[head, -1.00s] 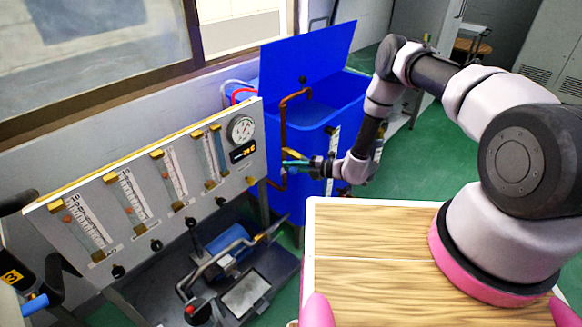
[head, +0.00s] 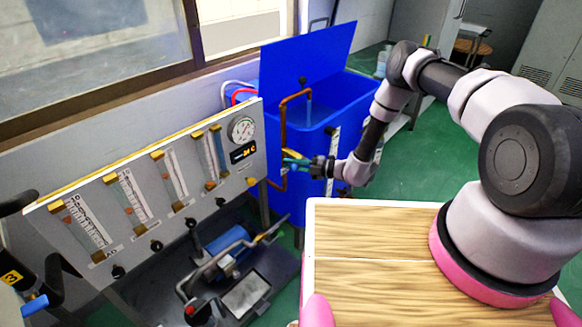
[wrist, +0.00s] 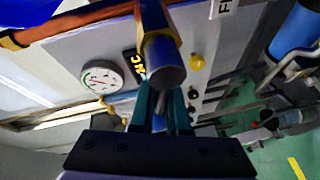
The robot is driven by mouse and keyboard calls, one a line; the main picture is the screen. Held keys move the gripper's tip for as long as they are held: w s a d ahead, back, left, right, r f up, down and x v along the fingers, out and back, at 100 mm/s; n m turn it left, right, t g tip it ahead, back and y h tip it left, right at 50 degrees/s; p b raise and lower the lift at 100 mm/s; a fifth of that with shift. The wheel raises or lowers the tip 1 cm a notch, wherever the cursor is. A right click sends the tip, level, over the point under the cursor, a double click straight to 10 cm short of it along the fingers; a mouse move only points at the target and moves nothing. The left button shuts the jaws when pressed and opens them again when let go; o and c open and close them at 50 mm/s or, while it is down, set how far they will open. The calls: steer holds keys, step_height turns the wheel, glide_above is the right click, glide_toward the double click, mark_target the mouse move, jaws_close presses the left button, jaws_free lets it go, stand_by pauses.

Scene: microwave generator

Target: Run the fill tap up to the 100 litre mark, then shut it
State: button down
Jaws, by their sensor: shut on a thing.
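The blue tank (head: 345,100) stands at the back with its lid (head: 305,55) raised. A copper fill pipe (head: 283,130) runs up its near side and bends over the rim. A thin pale blue stream shows below the spout (head: 308,100). My gripper (head: 298,163) is at the fill tap on this pipe, shut on its blue handle (head: 294,154). In the wrist view the teal fingers of my gripper (wrist: 163,105) close at the blue handle (wrist: 166,65). A white scale strip (head: 331,150) on the tank is partly hidden by my gripper; its marks are too small to read.
A sloping panel with flow tubes (head: 130,195), a round gauge (head: 242,130) and a lit display (head: 243,152) stands left of the tank. A blue pump (head: 225,245) and pipes sit below it. Green floor (head: 425,165) is open to the right.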

steer(key=shift+r, duration=0.1)
steer(key=c, duration=0.9)
jaws_free()
steer(key=v, duration=1.1)
